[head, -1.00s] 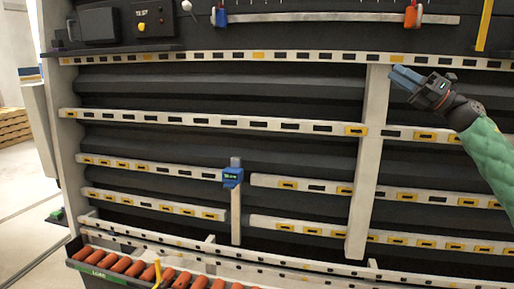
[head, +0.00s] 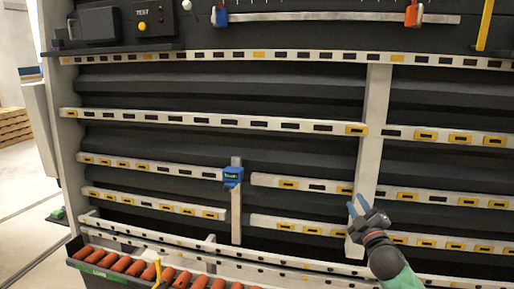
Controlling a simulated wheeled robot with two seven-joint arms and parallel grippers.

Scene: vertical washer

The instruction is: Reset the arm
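My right gripper (head: 357,206) is in the lower right of the head view, in front of the pale vertical post of the rack. Its two blue fingers are spread apart with nothing between them. My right arm, in a green sleeve, comes up from the bottom edge. My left gripper and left arm are not in view.
A tall dark rack with pale slotted rails (head: 200,119) fills the view. A blue clamp (head: 233,177) sits on a short vertical bar. A bin of orange cylinders (head: 125,265) stands at the lower left. A TEST panel (head: 147,20) is at the upper left.

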